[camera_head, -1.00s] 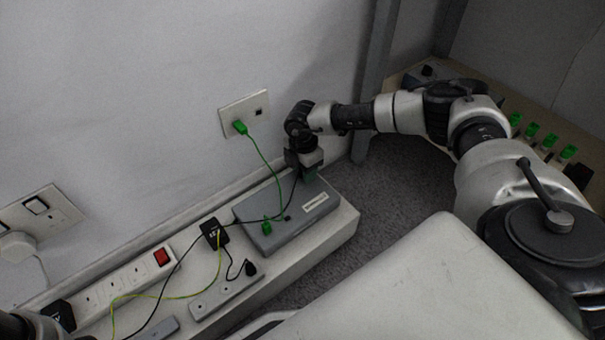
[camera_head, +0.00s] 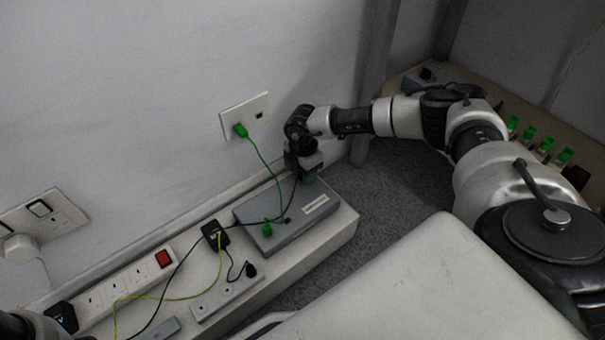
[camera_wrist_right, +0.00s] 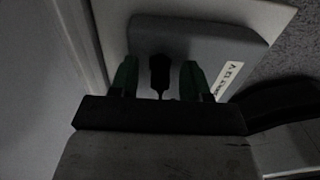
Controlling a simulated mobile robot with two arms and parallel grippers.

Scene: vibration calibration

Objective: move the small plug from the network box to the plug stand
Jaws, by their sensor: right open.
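The network box (camera_head: 275,236) is a flat grey box with a white label, on the pale bench by the wall. In the right wrist view, the small plug (camera_wrist_right: 159,72) is black with a thin cord and stands at the box (camera_wrist_right: 222,47). My right gripper (camera_head: 308,179) is over the far end of the box. Its green fingers (camera_wrist_right: 158,80) are apart, one on each side of the small plug, with gaps showing. In the head view the gripper hides this plug. A grey strip with round holes, probably the plug stand (camera_head: 212,304), lies nearer me. My left gripper is not visible.
A green plug (camera_head: 267,230) sits in the box, its cable running to a wall socket (camera_head: 258,104). A black adapter (camera_head: 215,235), loose cables and a power strip (camera_head: 130,282) lie left of the box. A white surface (camera_head: 440,285) fills the front right.

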